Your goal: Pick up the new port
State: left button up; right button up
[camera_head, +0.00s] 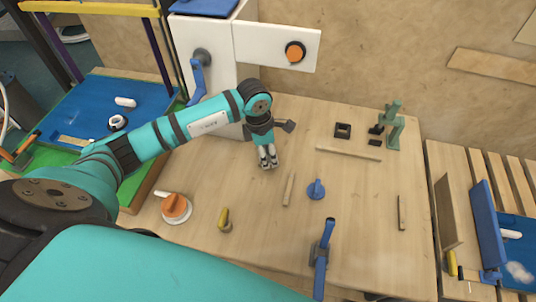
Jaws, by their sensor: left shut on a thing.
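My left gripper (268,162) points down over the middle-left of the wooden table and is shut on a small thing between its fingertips. The thing is mostly hidden by the fingers, and I cannot tell whether it is a port. Short white pieces that could be ports lie in the blue tray at the left (125,102) and in the blue tray at the far right (510,233). My right gripper is not in view.
The wooden table (350,240) holds an orange round piece (176,207), a yellow-topped piece (224,218), a blue knob (316,190), a blue clamp (322,255), thin wood strips (348,153) and a green stand (393,128). A dark-headed tool (287,126) lies behind my gripper.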

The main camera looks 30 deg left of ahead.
pick_arm(q)
jog(key=shift+r, duration=0.15)
jog(key=shift+c, duration=0.3)
jog(key=shift+w+r+b, duration=0.1)
jog(key=shift+r+b, duration=0.25)
jog(key=shift+r, duration=0.25)
notch_tip(320, 180, up, 2)
jog(key=shift+r+b, duration=0.1)
jog(key=shift+b, duration=0.35)
jog(key=s+a+b, duration=0.1)
jog(key=s, duration=0.3)
jog(key=s+a+b, duration=0.1)
jog(key=s, duration=0.4)
jog(key=s+a+r+b, duration=0.1)
jog(key=s+a, duration=0.1)
jog(key=s, duration=0.3)
jog(key=shift+b, duration=0.3)
jog(key=shift+s+a+r, duration=0.15)
jog(key=shift+s, duration=0.65)
